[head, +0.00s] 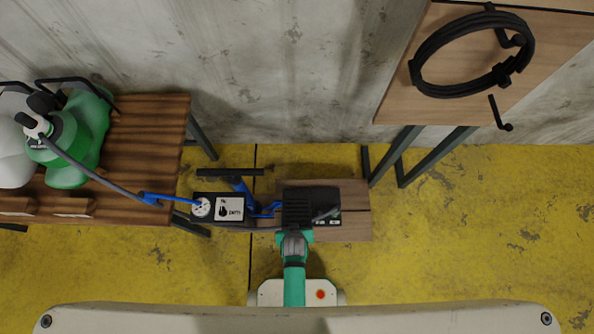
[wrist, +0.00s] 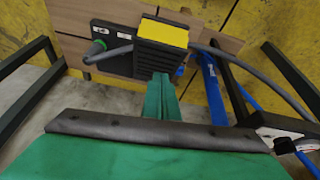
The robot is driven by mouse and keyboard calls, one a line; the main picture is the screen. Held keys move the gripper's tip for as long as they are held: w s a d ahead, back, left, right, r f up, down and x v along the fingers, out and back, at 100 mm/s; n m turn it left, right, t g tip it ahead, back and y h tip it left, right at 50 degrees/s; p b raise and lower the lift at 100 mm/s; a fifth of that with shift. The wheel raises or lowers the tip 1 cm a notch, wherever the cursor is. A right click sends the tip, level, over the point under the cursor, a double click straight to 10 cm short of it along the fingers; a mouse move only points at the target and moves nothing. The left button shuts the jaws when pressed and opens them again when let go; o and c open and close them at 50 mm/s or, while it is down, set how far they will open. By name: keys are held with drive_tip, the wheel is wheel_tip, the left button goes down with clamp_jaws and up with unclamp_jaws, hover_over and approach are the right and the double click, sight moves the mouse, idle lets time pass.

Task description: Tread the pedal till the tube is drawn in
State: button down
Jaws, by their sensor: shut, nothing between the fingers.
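The pedal (head: 297,207), a black ribbed block on a black base plate, sits on a low wooden board. In the wrist view the pedal (wrist: 158,57) has a yellow patch at its far end. My green gripper (head: 294,238) is at the pedal's near edge. In the wrist view my gripper's (wrist: 162,80) fingers are shut and empty, tips at the near end of the ribs; I cannot tell if they touch. A grey tube (head: 92,175) with a blue end runs from a green bottle (head: 68,138) toward a round gauge (head: 201,208). Its inner state does not show.
A black box with a label (head: 229,209) stands left of the pedal. A brown slatted table (head: 150,125) is at the left. A wooden table (head: 395,105) with a black coiled hose (head: 425,51) is at the upper right. Yellow floor (head: 480,230) is clear at the right.

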sight(296, 220)
drive_tip(key=w+f+g, duration=0.4)
drive_tip(key=w+g, duration=0.1)
drive_tip(key=w, duration=0.1)
drive_tip(key=shift+d+f+n+g, duration=0.15)
drive_tip(key=shift+f+n+g, duration=0.1)
drive_tip(key=shift+n+g, duration=0.05)
drive_tip(key=shift+w, duration=0.2)
drive_tip(key=shift+s+d, duration=0.1)
drive_tip(key=shift+d, duration=0.05)
drive_tip(key=shift+s+f, duration=0.2)
drive_tip(key=shift+f, duration=1.55)
drive_tip(key=shift+s+f, duration=0.2)
drive_tip(key=shift+f, duration=1.5)
drive_tip(key=shift+w+f, duration=0.1)
drive_tip(key=shift+f, duration=0.05)
